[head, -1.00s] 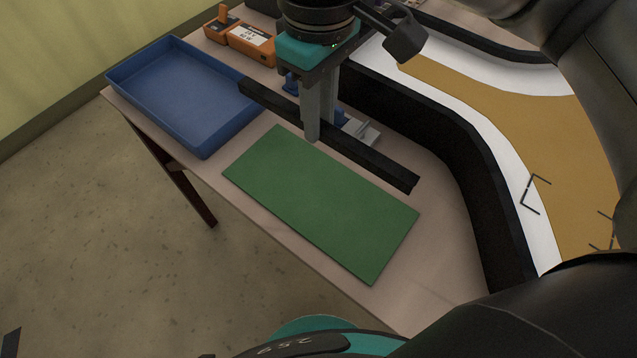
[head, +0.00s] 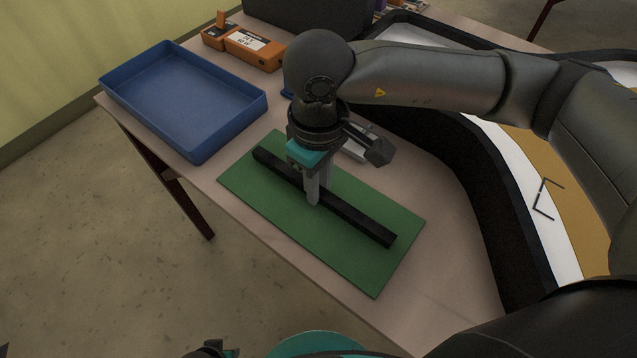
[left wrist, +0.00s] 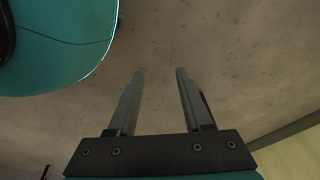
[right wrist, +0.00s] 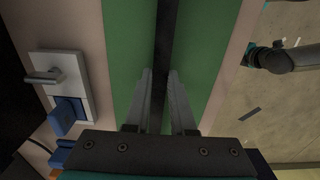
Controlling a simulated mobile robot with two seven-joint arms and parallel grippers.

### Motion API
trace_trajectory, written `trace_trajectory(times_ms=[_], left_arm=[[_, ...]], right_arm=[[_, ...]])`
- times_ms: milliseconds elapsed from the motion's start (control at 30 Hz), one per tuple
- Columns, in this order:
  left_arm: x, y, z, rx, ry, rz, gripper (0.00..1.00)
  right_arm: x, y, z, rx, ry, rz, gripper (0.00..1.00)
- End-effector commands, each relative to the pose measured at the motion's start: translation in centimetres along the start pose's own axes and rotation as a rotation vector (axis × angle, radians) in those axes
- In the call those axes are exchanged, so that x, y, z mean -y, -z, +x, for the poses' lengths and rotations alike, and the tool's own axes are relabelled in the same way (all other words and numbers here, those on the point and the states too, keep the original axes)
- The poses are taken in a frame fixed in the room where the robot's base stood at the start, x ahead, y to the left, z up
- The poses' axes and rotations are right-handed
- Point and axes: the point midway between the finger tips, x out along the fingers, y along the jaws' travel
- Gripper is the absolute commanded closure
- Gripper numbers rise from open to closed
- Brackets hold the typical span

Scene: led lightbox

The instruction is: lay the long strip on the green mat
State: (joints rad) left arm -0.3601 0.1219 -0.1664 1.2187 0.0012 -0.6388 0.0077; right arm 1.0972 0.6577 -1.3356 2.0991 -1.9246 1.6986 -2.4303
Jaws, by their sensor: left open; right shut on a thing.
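The long strip (head: 355,216) is a black bar that lies lengthwise over the green mat (head: 398,265) in the head view, within the mat's outline. Whether it touches the mat or hangs just above it I cannot tell. My right gripper (head: 314,198) is shut on the strip near its middle. In the right wrist view the strip (right wrist: 166,40) runs between the fingers, with the green mat (right wrist: 205,50) on both sides. My left gripper (left wrist: 160,72) is open and empty over the bare floor in the left wrist view.
A blue tray (head: 185,147) stands at the table's left end. An orange device (head: 255,50) and a dark case lie at the back. A metal fixture with a lever (right wrist: 55,75) and blue part is beside the mat. A black-walled curved lightbox (head: 470,190) stands right.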

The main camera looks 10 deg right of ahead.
Motion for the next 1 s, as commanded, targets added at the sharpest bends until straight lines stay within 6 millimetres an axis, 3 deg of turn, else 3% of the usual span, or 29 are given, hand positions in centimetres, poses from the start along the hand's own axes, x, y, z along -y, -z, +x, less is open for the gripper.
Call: trace_trajectory(times_ms=[533, 567, 600, 800, 1000], left_arm=[[-0.2, 0.8, -0.3, -0.004, -0.002, -0.001, 0.50], [-0.2, 1.0, -0.4, -0.005, -0.003, -0.001, 0.50], [-0.2, 1.1, -0.6, -0.006, -0.003, 0.000, 0.50], [-0.2, 1.1, -0.6, -0.006, -0.002, -0.001, 0.50], [-0.2, 0.9, -0.5, -0.004, -0.003, -0.001, 0.50]], right_arm=[[0.0, 0.0, 0.3, -0.001, -0.001, 0.000, 1.00], [0.0, 0.0, 0.3, -0.001, 0.000, 0.000, 0.76], [0.0, 0.0, 0.3, -0.001, 0.000, 0.000, 0.72], [0.0, 0.0, 0.3, -0.001, 0.000, 0.000, 0.49], [0.0, 0.0, 0.3, 0.000, 0.000, 0.000, 0.47]])
